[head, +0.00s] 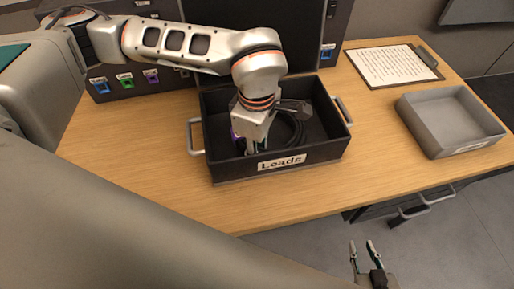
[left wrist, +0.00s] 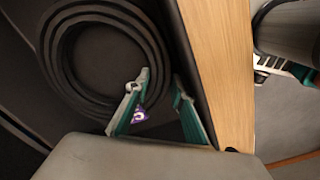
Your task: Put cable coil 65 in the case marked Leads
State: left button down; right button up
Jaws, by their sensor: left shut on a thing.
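The black case marked Leads (head: 325,153) stands open on the desk, its label facing the front. A dark cable coil (head: 292,130) lies inside it; the left wrist view shows its rings (left wrist: 62,50) and a purple tag (left wrist: 138,116) on which a 5 can be read. My left gripper (head: 256,147) reaches down into the case. In the left wrist view its fingers (left wrist: 165,90) are on either side of the coil's edge, shut on it beside the tag. My right gripper (head: 364,249) is open and empty, low in front of the desk.
A grey tray (head: 432,140) and a clipboard (head: 395,65) lie on the right of the desk (head: 130,155). Black cases with blue, green and purple latches (head: 124,82) stand behind. The desk left of the case is clear.

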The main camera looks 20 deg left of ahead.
pick_arm(q)
jog(key=shift+f, duration=0.1)
jog(key=c, duration=2)
grip_release()
notch_tip(320, 180, up, 12)
jog(key=shift+r+p, duration=0.15)
jog(key=shift+p, duration=0.25)
